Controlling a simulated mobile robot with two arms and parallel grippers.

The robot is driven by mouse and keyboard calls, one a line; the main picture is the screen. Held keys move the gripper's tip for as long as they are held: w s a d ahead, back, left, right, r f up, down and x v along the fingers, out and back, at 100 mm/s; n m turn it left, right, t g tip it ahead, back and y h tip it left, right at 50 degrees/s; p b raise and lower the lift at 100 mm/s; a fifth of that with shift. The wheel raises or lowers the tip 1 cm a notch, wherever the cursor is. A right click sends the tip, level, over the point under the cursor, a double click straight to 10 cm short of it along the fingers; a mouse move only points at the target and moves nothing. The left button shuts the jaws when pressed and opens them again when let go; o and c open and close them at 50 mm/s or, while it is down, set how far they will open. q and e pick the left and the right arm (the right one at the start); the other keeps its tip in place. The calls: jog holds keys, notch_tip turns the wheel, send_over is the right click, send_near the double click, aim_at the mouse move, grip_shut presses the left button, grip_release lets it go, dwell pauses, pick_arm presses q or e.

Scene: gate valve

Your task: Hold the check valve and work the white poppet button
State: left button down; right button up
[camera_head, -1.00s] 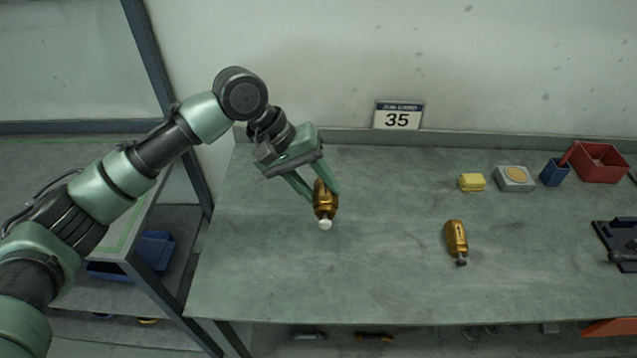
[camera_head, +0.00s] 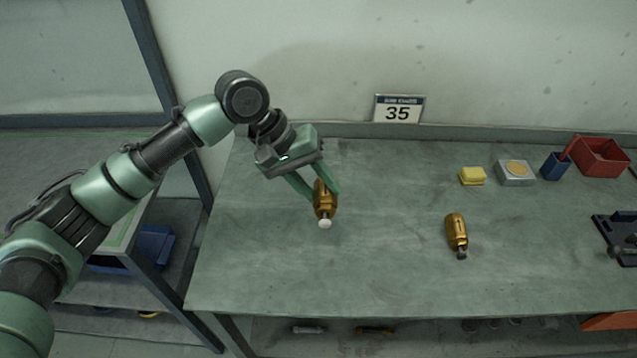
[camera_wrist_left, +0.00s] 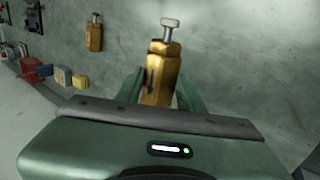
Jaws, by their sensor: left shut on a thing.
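A brass check valve (camera_head: 324,199) with a white poppet button (camera_head: 325,224) is in my left gripper (camera_head: 325,194) over the left part of the bench. The gripper is shut on the valve's body, with a finger on each side. In the left wrist view the valve (camera_wrist_left: 161,76) stands between the green fingers, and its button (camera_wrist_left: 170,22) sticks out on a stem, with nothing touching it. A second brass valve (camera_head: 456,231), with a dark button end, lies apart on the bench to the right. My right gripper is not in view.
A yellow block (camera_head: 472,176), a grey box with a round tan top (camera_head: 516,172), a blue cup (camera_head: 556,166) and a red bin (camera_head: 601,156) stand at the back right. A dark fixture (camera_head: 618,238) sits at the right edge. The bench (camera_head: 390,265) is clear between the valves.

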pick_arm(q)
notch_tip(320, 180, down, 8)
jog(key=b, duration=0.1)
jog(key=shift+r, duration=0.25)
dwell(3.2)
jog(key=shift+f+b, duration=0.75)
jog(key=shift+f, duration=2.1)
dwell(1.0)
